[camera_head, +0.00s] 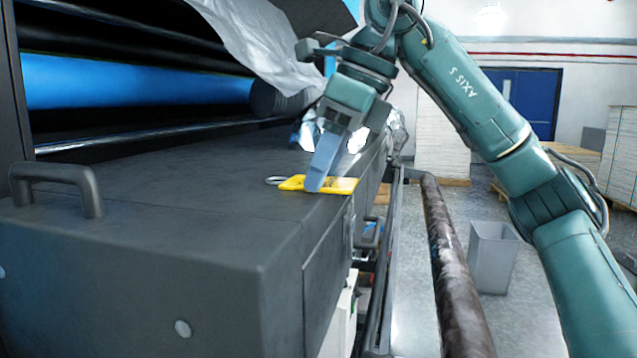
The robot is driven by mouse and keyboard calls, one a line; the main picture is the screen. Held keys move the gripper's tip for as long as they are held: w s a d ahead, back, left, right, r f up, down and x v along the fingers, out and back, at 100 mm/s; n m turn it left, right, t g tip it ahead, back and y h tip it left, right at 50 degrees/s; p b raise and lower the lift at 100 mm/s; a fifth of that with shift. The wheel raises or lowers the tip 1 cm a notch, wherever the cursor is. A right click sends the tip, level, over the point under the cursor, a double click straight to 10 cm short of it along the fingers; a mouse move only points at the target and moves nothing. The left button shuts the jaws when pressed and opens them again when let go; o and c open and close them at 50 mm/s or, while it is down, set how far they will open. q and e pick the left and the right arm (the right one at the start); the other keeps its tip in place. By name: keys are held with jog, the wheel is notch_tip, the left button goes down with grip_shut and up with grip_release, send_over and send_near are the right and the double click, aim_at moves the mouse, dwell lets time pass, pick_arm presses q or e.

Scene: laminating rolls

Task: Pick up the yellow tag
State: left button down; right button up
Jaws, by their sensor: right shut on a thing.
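The yellow tag (341,185) lies flat on the dark grey top of the machine, close to its right edge. A metal ring or shackle shows at the tag's left end. My right gripper (314,186) comes down from above with its fingertips at the tag. It is shut on the tag, and its blue-grey finger covers the tag's middle. The tag seems to be at the surface still; I cannot tell any gap under it. My left gripper is not in view.
The dark grey machine housing (180,225) has a raised handle (58,188) at left. Blue and black rollers (135,82) and a whitish film sheet (262,45) are behind. A dark pipe-like roll (450,270) and a grey bin (493,257) stand at right.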

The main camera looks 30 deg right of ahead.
aim_at(328, 182)
jog(key=c, duration=0.3)
